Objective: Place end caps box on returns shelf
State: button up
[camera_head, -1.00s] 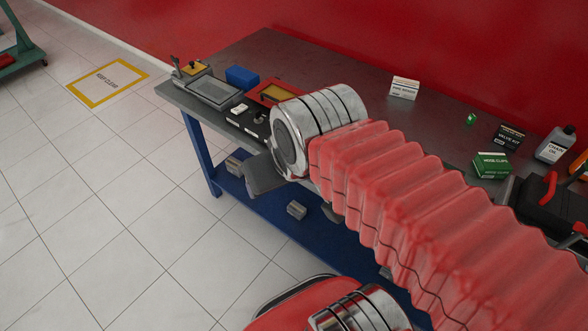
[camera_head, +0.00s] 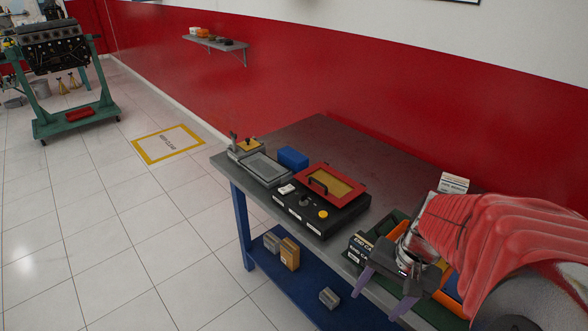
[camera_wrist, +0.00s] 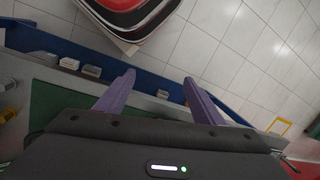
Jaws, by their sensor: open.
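Dark boxes with white lettering that reads "END CA" (camera_head: 359,247) stand near the front edge of the grey bench, close to my gripper and partly hidden by it and other items. My gripper (camera_head: 378,304) is open and empty at the bench's front edge, its purple fingers pointing down and out past it. In the wrist view, my spread fingers (camera_wrist: 159,77) have nothing between them. A grey wall shelf (camera_head: 216,43) holding several small items hangs on the far red wall. I see no label naming it as the returns shelf.
A black case with a red-framed window (camera_head: 328,187), a blue box (camera_head: 293,158) and a tray unit (camera_head: 264,168) sit on the bench. Several small boxes lie on the blue lower shelf (camera_head: 297,298). An engine stand (camera_head: 77,121) is at the left.

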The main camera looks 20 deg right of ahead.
aim_at(367, 252)
jog(key=w+d+f+m+t+y, duration=0.1)
jog(key=d+f+m+t, duration=0.1)
jog(key=m, duration=0.4)
jog(key=d+f+m+t+y, duration=0.2)
jog(key=d+f+m+t, duration=0.1)
jog(key=d+m+t, duration=0.1)
jog(key=w+d+f+m+t+y, duration=0.1)
jog(key=d+f+m+t+y, duration=0.1)
jog(key=m, duration=0.5)
jog(key=shift+w+d+f+m+t, duration=0.15)
jog(key=shift+d+f+t, duration=0.1)
jog(key=shift+d, duration=0.45)
jog(key=shift+w+d+f+m+t, duration=0.15)
jog(key=shift+d+f+t, duration=0.1)
jog(key=shift+d, duration=0.4)
jog(key=w+d+r+m+t+h, duration=0.1)
jog(key=w+d+r+m+t, duration=0.2)
jog(key=w+d, duration=0.1)
jog(key=shift+r+m, duration=0.35)
jog(key=shift+m, duration=0.05)
jog(key=x, duration=0.7)
jog(key=shift+w, duration=0.1)
jog(key=shift+w+a+f, duration=0.2)
jog(key=shift+w, duration=0.45)
